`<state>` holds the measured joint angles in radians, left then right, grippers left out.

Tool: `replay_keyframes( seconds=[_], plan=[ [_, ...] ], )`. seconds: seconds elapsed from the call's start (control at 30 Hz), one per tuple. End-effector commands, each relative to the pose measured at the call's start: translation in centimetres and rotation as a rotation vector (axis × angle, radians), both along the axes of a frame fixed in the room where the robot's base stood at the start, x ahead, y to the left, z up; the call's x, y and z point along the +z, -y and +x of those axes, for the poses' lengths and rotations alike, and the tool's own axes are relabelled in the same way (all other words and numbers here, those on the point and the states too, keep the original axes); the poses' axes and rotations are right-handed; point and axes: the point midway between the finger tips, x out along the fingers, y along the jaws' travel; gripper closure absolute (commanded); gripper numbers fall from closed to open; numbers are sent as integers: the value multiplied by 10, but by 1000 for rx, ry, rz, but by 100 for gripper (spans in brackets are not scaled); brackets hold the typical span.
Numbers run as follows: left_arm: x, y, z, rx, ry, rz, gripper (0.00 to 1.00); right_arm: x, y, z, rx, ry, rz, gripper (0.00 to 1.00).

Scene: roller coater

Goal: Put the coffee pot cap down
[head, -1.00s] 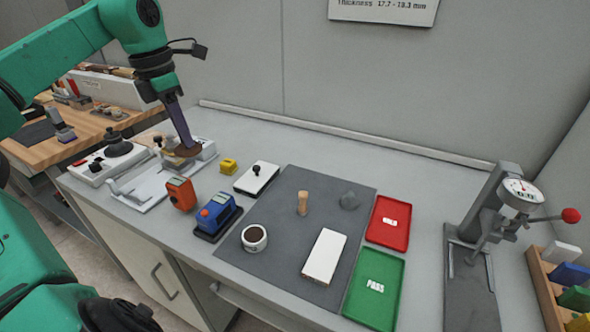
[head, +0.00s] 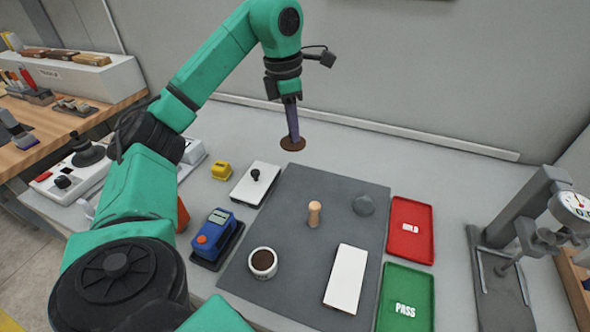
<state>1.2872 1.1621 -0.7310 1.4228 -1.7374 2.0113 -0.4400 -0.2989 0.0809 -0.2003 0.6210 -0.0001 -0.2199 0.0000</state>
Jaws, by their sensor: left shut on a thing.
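My left gripper (head: 291,123) comes in from the upper left and points down. It is shut on a brown round disc, which I take for the coffee pot cap (head: 292,144). The cap looks to be held above the grey table, behind the far left corner of the dark mat. Its underside and any gap to the table cannot be seen clearly. My right gripper is not in view.
The dark mat (head: 331,187) carries a wooden peg (head: 314,214), a grey lump (head: 363,205), a coffee-filled cup (head: 262,263) and a white block (head: 346,278). A white box with a black knob (head: 254,184) lies left of the cap. The table behind the mat is clear.

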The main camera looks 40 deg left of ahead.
Motion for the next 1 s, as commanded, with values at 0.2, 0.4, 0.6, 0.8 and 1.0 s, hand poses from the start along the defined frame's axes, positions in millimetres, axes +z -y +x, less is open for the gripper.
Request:
replay_keyframes(
  seconds=[0.2,0.4,0.6,0.8,1.0],
  plan=[
    [-78,-2,-1,3,-7,2,100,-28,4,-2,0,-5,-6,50],
    [-115,-1,-1,1,-2,0,100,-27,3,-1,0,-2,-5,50],
    [-147,-1,0,1,-1,0,100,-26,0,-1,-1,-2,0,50],
    [-148,-1,0,1,2,-1,100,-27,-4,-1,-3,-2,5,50],
    [-150,-1,0,1,2,-1,51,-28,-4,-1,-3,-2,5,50]
  ],
)
